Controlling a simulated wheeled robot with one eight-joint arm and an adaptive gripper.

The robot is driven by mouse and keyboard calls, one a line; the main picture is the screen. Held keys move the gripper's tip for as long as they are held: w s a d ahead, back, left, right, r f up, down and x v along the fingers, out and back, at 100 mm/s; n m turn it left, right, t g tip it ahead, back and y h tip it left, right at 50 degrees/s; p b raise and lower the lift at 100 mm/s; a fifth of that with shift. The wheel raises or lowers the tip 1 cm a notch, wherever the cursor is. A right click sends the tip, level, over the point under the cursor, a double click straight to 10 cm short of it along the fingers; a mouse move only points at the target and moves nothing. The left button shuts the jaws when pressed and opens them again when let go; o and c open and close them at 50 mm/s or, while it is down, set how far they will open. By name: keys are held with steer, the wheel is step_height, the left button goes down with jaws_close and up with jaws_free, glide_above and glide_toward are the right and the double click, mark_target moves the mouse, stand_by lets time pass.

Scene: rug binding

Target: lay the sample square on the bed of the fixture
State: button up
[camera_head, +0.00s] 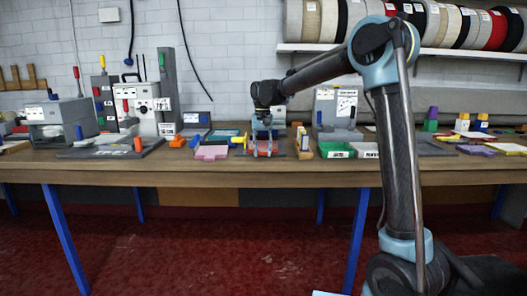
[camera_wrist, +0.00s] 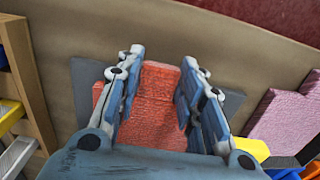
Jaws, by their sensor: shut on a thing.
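A red, textured sample square (camera_wrist: 152,108) is between the two fingers of my gripper (camera_wrist: 158,95) in the wrist view, with the fingers closed against its sides. A flat grey plate (camera_wrist: 86,88) lies under or just behind it; I cannot tell whether the red piece touches the plate. In the head view my gripper (camera_head: 264,140) points down over the bench near its front edge, with the red square (camera_head: 263,148) low between the fingers. The fingers hide part of the square and of the plate. I cannot tell for certain whether this plate is the fixture's bed.
A pink pad (camera_head: 211,153) lies left of my gripper. A wooden holder (camera_head: 302,146) and a green tray (camera_head: 336,151) stand close on the right. Grey machines (camera_head: 150,105) stand at the back left, another (camera_head: 335,108) at the back right. The bench's front edge (camera_head: 230,165) is close.

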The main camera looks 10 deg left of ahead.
steer(key=shift+s+d+f, duration=0.1)
steer(key=shift+s+f, duration=0.1)
steer(key=shift+f, duration=0.05)
steer(key=o, duration=1)
steer(key=shift+c, duration=0.2)
steer(key=o, duration=0.3)
steer(key=shift+w+f, duration=0.2)
steer(key=shift+f, duration=0.05)
steer(key=shift+r, duration=0.1)
steer(key=shift+r, duration=0.1)
